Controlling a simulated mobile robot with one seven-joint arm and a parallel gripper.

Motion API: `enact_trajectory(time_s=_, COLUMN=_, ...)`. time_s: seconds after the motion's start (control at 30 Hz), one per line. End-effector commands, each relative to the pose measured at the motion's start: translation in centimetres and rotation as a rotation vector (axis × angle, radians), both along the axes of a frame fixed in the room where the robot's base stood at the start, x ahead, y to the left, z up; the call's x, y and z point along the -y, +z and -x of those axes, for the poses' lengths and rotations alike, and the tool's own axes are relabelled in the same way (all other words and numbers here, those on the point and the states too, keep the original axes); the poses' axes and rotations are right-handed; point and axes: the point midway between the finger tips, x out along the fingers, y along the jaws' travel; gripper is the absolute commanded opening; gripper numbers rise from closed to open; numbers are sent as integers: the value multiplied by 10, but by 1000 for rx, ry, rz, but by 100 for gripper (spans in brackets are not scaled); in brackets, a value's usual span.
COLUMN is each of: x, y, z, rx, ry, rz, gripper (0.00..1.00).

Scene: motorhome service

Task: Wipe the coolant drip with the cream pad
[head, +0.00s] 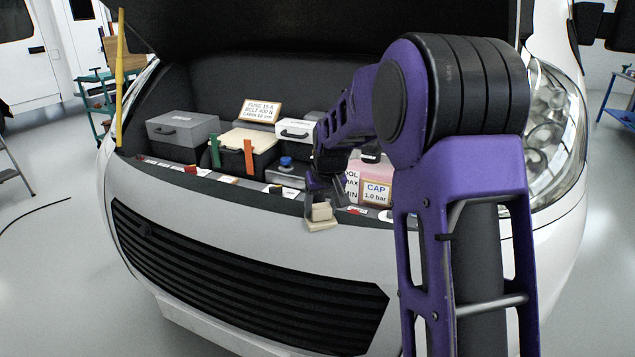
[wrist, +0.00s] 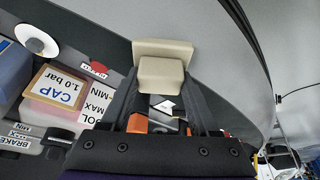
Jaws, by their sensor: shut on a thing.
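My gripper (head: 322,200) is shut on the cream pad (head: 321,224), a cream block with a wider flat face. It holds the pad at the front edge of the engine bay, just above or against the white front panel (head: 250,222); I cannot tell whether they touch. In the wrist view the pad (wrist: 163,50) sits between the fingertips of my gripper (wrist: 163,88). The pink coolant tank (head: 376,168), marked MAX and MIN, is right of the gripper, partly behind my arm. I cannot make out the coolant drip in either view.
The raised bonnet (head: 300,25) overhangs the bay, with a yellow prop (head: 120,80) at left. A grey box (head: 182,130), a cream-lidded box (head: 245,145) and a blue-capped reservoir (head: 286,172) fill the bay. A "CAP 1.0 bar" sign (wrist: 62,90) stands by the tank.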

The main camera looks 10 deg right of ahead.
Motion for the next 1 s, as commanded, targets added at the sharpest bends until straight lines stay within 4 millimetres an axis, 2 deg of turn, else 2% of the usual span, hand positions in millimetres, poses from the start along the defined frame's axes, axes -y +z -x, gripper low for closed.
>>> enact_trajectory(time_s=0.07, x=-1, y=10, z=1, rx=-2, ry=0, rz=0, gripper=10)
enact_trajectory(time_s=0.1, x=-1, y=23, z=0, rx=3, ry=0, rz=0, gripper=10)
enact_trajectory(time_s=0.7, x=-3, y=75, z=2, rx=0, ry=0, rz=0, gripper=10)
enact_trajectory(time_s=1.0, x=-3, y=81, z=2, rx=0, ry=-1, rz=0, gripper=10)
